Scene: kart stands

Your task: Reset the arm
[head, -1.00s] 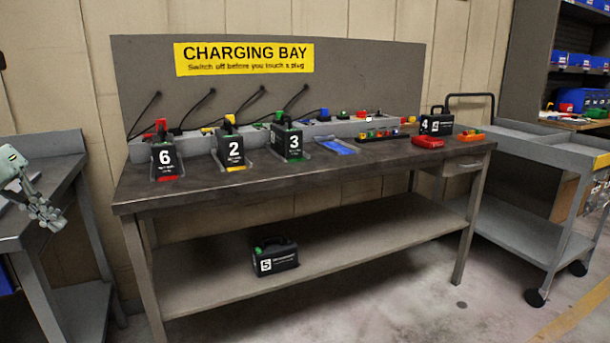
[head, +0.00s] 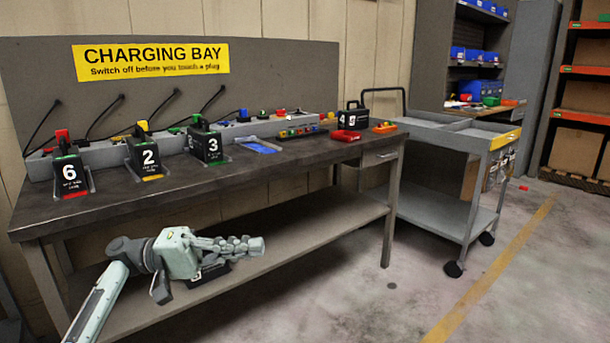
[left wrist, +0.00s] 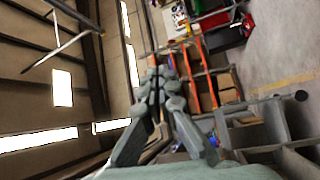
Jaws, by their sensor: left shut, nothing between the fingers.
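My left gripper (head: 250,246) is in front of the charging bench in the head view, at about the height of its lower shelf. Its fingers are together and point right, with nothing between them. In the left wrist view the closed fingers (left wrist: 160,85) also show, empty. My left forearm comes in from the lower left. My right gripper is not in view. The gripper hides most of the battery pack on the lower shelf (head: 330,225).
The bench top (head: 300,155) carries packs 6 (head: 70,175), 2 (head: 144,158) and 3 (head: 208,145), and pack 4 (head: 353,117). A grey cart (head: 440,190) stands right of the bench. The floor in front is clear.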

